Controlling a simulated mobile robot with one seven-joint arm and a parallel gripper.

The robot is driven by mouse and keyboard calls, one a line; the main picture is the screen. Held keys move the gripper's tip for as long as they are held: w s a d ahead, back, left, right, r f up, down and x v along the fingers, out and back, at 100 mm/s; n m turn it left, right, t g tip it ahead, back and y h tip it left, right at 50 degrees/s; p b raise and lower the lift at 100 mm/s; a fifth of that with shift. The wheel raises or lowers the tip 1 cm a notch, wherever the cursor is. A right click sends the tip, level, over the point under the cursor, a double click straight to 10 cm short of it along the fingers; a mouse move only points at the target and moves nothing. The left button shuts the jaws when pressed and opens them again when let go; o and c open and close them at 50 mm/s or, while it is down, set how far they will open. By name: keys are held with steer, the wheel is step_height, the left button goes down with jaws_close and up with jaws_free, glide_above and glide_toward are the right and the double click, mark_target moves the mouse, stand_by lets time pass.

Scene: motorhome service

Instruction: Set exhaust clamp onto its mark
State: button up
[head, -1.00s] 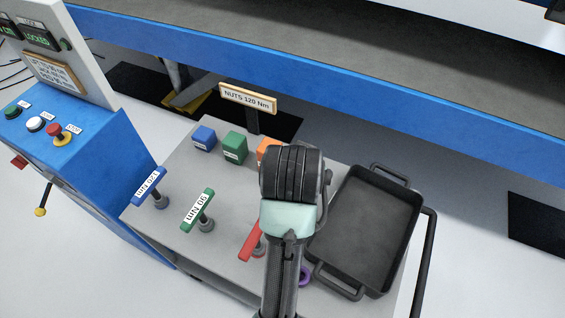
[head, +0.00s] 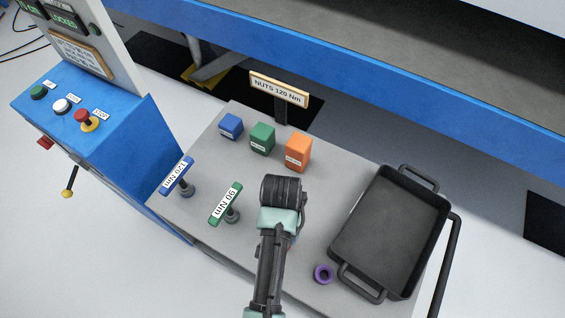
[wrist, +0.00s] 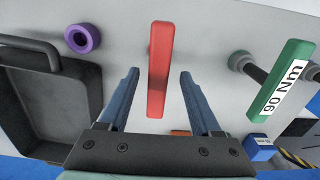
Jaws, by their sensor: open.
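No part is labelled as an exhaust clamp. A small purple ring (head: 324,273) lies on the grey bench top, left of the black tray; I cannot tell whether it is the clamp. It also shows at upper left in the wrist view (wrist: 82,38). No mark for it can be made out. My gripper (wrist: 160,75) is open and empty. Its fingers point toward a red bar-handled tool (wrist: 160,65), one finger on each side of the bar's lower part in the picture. Contact cannot be told. In the head view my arm hides the fingertips and most of the red tool.
The black tray (head: 388,235) takes the bench's right side. A blue 120 Nm tool (head: 177,176) and green 90 Nm tool (head: 225,204) stand left. Blue (head: 230,126), green (head: 262,138) and orange (head: 298,152) blocks sit behind, before a "NUTS 120 Nm" sign (head: 279,89).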

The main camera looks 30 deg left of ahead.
step_height(320, 180, down, 4)
steer(key=shift+d+f, duration=0.1)
steer(key=shift+f, duration=0.05)
jaws_close()
stand_by(0.4)
